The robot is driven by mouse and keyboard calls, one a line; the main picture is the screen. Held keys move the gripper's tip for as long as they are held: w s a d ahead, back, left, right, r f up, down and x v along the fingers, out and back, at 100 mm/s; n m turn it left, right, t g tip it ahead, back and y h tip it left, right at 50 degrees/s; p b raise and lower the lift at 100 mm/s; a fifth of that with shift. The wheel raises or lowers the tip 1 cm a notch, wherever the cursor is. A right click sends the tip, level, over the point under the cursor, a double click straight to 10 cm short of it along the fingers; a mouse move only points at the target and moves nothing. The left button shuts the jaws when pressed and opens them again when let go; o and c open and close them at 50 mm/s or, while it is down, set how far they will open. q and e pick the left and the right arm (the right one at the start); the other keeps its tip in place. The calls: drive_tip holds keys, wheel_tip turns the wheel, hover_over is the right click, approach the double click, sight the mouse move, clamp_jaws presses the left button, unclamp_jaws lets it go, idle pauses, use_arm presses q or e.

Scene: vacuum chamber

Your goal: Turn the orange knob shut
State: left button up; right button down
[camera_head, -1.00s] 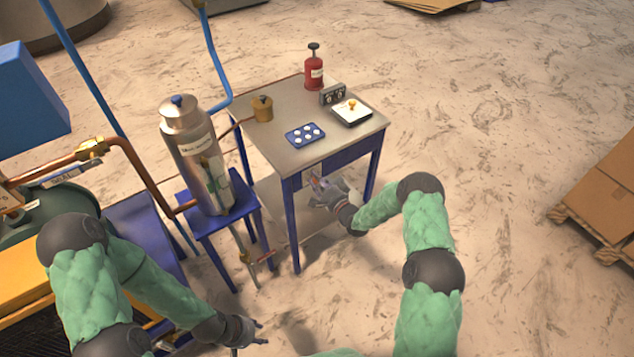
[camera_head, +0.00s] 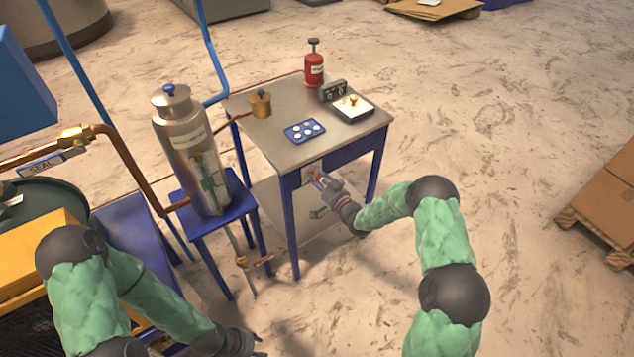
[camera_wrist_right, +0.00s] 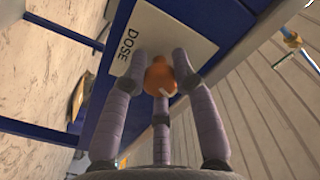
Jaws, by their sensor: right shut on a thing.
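The orange knob (camera_wrist_right: 161,76) sits on a white plate marked DOSE (camera_wrist_right: 150,28), on the blue front of the table, in the right wrist view. A white mark shows on the knob. My right gripper (camera_wrist_right: 161,70) is shut on the knob, its fingers around it. In the head view my right gripper (camera_head: 322,182) is at the table's front edge and mostly hides the knob. My left gripper (camera_head: 258,343) is low at the bottom of the head view, away from the table; its finger opening is too small to tell.
The table (camera_head: 285,95) carries a red bottle (camera_head: 314,70), a blue tray of white pieces (camera_head: 304,131), a scale (camera_head: 352,108) and a brass pot (camera_head: 260,104). A steel flask (camera_head: 185,140) stands on a blue stool to the left.

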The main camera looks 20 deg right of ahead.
drive_tip(key=n+b, duration=0.3)
drive_tip(key=n, duration=0.2)
drive_tip(key=shift+n, duration=0.4)
idle(0.3)
drive_tip(key=c, duration=1)
unclamp_jaws()
drive_tip(key=v, duration=1.2)
